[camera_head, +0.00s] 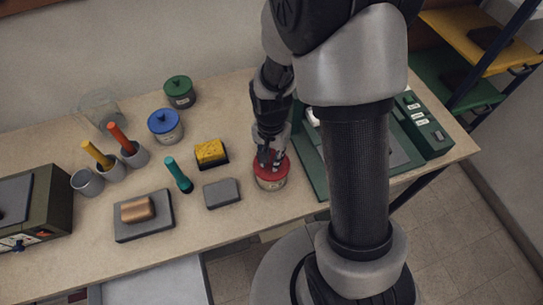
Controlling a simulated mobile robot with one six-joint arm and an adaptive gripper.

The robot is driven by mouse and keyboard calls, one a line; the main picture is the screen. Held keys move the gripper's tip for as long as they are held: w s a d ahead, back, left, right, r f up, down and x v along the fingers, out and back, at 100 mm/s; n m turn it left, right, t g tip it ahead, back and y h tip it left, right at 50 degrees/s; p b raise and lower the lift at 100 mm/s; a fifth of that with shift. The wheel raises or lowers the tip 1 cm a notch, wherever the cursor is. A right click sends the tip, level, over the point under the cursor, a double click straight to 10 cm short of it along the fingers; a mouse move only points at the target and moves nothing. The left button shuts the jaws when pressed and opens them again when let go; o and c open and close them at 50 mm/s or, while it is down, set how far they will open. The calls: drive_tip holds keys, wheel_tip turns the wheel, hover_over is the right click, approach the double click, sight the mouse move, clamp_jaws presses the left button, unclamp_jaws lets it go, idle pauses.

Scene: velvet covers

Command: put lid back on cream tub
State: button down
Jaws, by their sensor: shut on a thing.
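A red lid (273,174) sits at the top of a pale tub (271,187) near the front edge of the bench, right of centre. My gripper (270,159) comes down from above and is shut on the red lid, apparently at its top. The lid looks level and lined up over the tub. I cannot tell whether it is fully seated or slightly raised. The fingers hide part of the lid.
Tubs with a blue lid (163,121) and a green lid (179,86) stand behind, beside a clear jar (99,106). A yellow sponge (211,151) and grey block (221,193) are left of the tub. A green-edged machine (310,165) stands close on the right.

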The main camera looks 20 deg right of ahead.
drive_tip(key=c, duration=1.4)
unclamp_jaws()
drive_tip(key=shift+o, duration=0.4)
drive_tip(key=o, duration=0.4)
drive_tip(key=shift+o, duration=0.2)
drive_tip(key=shift+r, duration=0.1)
drive_tip(key=shift+r+p, duration=2.8)
drive_tip(key=shift+r, duration=0.65)
drive_tip(key=shift+c, duration=0.5)
